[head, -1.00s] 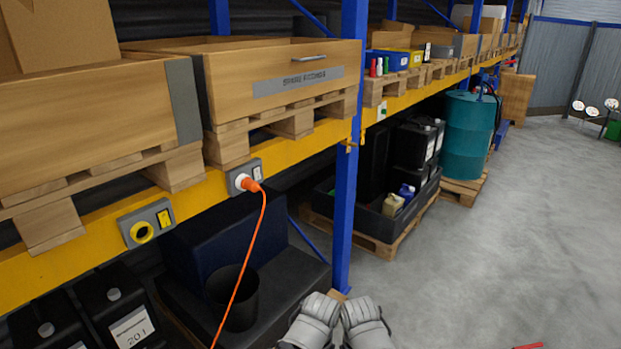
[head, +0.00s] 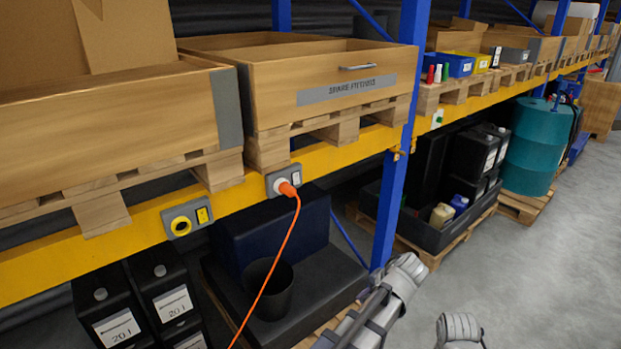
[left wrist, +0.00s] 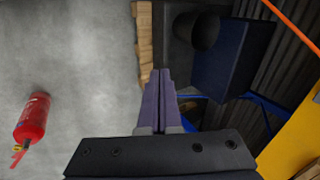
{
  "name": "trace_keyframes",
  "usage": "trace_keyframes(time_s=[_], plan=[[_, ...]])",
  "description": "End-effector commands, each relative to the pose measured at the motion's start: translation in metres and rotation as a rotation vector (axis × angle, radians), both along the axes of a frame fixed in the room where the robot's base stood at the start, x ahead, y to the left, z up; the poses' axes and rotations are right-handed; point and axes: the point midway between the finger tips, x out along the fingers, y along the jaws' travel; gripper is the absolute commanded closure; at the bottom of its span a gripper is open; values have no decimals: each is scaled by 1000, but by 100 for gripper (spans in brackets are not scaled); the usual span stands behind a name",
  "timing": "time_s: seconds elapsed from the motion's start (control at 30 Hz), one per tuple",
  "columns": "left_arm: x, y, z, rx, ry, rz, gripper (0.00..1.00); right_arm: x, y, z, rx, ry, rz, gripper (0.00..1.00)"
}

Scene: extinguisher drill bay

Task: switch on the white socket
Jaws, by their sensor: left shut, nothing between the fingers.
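The white socket (head: 283,183) sits in a grey plate on the yellow shelf beam, with an orange plug (head: 288,189) in it. A small white switch (head: 296,177) is at the plate's right; its position is too small to tell. My left gripper (left wrist: 158,102) is shut and empty in the left wrist view, over the floor area near the black bin, apart from the socket. In the head view only grey parts of my arms show at the bottom, below and right of the socket, and no fingers are clear. My right gripper is not seen.
A yellow socket (head: 181,226) with a yellow switch is left of the white one. An orange cord (head: 274,264) hangs past the black bin (head: 267,290). A blue upright (head: 395,190) stands right of the socket.

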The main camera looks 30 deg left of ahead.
Motion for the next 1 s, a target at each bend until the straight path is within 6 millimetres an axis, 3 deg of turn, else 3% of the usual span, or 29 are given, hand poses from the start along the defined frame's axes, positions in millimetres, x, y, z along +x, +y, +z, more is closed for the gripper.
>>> trace_keyframes(time_s=[0.03, 0.17, 0.3, 0.5, 0.7, 1.0], plan=[[19, 13, 18, 37, -18, 4, 100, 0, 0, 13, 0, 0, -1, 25], [62, 55, 57, 163, -69, 1, 100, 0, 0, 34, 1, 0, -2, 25], [113, 111, 111, 335, -118, -10, 100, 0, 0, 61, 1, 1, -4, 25], [158, 171, 169, 533, -149, -37, 100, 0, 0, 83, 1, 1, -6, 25], [173, 194, 190, 613, -154, -50, 100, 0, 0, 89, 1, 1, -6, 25], [173, 195, 191, 619, -153, -52, 100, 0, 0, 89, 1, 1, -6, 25]])
